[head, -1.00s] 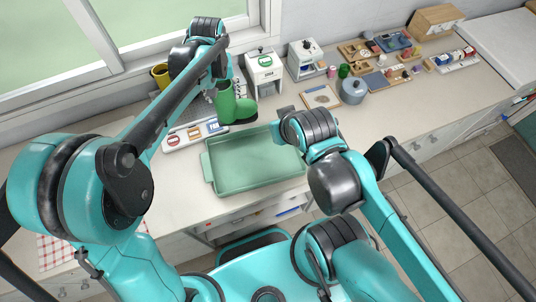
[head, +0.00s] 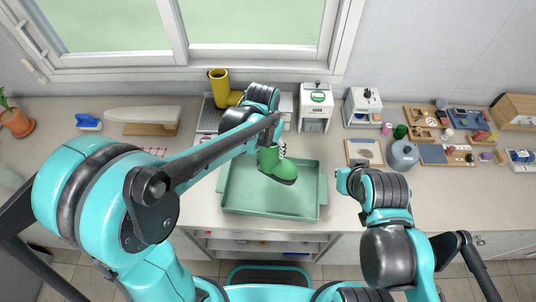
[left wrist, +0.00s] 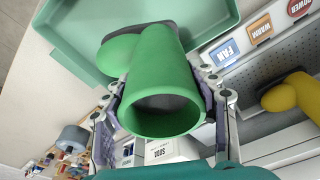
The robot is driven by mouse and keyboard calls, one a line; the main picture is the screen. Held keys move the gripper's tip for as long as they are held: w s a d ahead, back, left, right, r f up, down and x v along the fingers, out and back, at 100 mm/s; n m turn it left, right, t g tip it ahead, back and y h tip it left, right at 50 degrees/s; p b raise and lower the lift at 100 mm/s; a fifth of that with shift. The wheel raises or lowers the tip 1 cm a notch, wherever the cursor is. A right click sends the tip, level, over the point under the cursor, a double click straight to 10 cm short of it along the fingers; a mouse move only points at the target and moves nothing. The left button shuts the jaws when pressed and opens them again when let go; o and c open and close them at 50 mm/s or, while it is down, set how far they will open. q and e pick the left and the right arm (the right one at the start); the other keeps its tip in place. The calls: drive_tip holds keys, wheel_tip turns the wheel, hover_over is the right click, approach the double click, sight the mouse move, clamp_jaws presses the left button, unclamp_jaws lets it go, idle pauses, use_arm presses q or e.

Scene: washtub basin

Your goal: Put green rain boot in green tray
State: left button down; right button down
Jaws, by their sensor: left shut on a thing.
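The green rain boot (head: 280,166) is roughly upright over the back middle of the green tray (head: 235,198). My left gripper (head: 281,150) is shut on the boot's shaft. In the left wrist view the boot (left wrist: 165,65) shows its open top towards the camera, with a finger of my left gripper (left wrist: 160,100) on each side. The tray (left wrist: 75,35) lies beyond the boot's toe. I cannot tell whether the sole touches the tray floor. My right arm is at the right of the tray; its fingers do not show.
A yellow boot (head: 220,88) stands behind on the grey rack. White dispensers (head: 316,105) stand along the wall. A grey pot (head: 404,155) and a framed board (head: 365,152) are right of the tray. An ironing board (head: 143,114) is at the left. The tray's front is empty.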

use_arm(q)
drive_tip(key=shift+w+a+f, duration=0.55)
drive_tip(key=shift+w+a, duration=0.05)
drive_tip(key=shift+w, duration=0.15)
drive_tip(key=shift+f+b, duration=0.4)
drive_tip(key=shift+f, duration=1.65)
drive_tip(key=shift+f+b, duration=0.2)
drive_tip(key=shift+b, duration=0.1)
drive_tip(key=shift+c, duration=2.4)
unclamp_jaws()
drive_tip(key=shift+r, duration=0.1)
drive_tip(key=shift+r, duration=0.1)
